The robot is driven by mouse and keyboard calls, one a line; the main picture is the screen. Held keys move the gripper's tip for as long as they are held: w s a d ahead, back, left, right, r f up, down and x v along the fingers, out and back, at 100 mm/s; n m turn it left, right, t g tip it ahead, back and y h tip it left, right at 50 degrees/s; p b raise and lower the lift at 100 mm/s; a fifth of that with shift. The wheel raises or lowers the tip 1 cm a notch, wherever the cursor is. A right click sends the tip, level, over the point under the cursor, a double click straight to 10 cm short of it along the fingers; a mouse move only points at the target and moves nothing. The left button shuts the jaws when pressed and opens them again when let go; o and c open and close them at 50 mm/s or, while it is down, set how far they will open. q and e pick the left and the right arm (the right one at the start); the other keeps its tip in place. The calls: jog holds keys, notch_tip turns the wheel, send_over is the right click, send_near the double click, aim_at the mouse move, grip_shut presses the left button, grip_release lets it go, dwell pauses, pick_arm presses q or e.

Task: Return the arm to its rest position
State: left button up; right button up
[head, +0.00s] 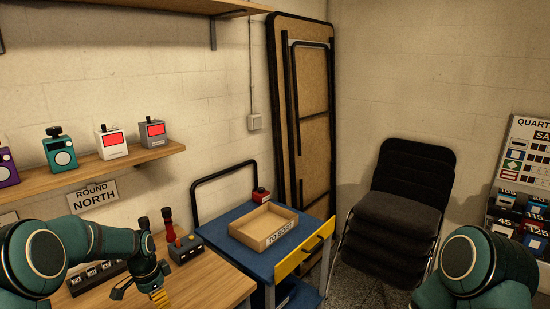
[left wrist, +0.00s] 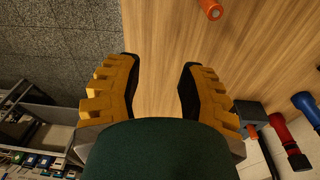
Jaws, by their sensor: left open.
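My left gripper (head: 158,297) is low over the wooden desk (head: 213,284) in the head view, its yellow fingers pointing down. In the left wrist view the two yellow fingers (left wrist: 160,75) stand apart with bare wood of the desk (left wrist: 160,35) between them. Nothing is held. My left arm (head: 90,240) comes in from the left, bent over the desk. My right arm shows only as a rounded green link at the lower right of the head view; its gripper is out of view.
A red flashlight (head: 168,225) and a small grey box (head: 187,248) stand behind the gripper. A black strip (head: 95,277) lies near my arm. A blue cart (head: 235,225) with a tray (head: 263,242) and open yellow drawer (head: 303,250) is right of the desk. Stacked chairs (head: 400,205) stand beyond.

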pick_arm(q)
jog(key=shift+n+h, duration=0.5)
jog(key=shift+n, duration=0.4)
jog(key=s+d+f, duration=0.1)
jog(key=d+f, duration=0.1)
jog(key=s+d+f, duration=0.1)
jog(key=d+f, duration=0.1)
jog(key=s+d+f, duration=0.1)
jog(key=d+f, duration=0.1)
jog(key=shift+d, duration=0.2)
jog(key=s+d+f+n+h, duration=0.1)
jog(key=s+d+f+n, duration=0.3)
jog(key=s+d, duration=0.3)
jog(key=s+d+f+n+t, duration=0.1)
jog(key=s+d+f+n, duration=0.3)
jog(key=s+d, duration=0.4)
jog(key=s+n, duration=0.1)
jog(key=s, duration=0.6)
jog(key=shift+d+f+h, duration=0.25)
jog(key=shift+d+h, duration=0.05)
jog(key=shift+h, duration=0.1)
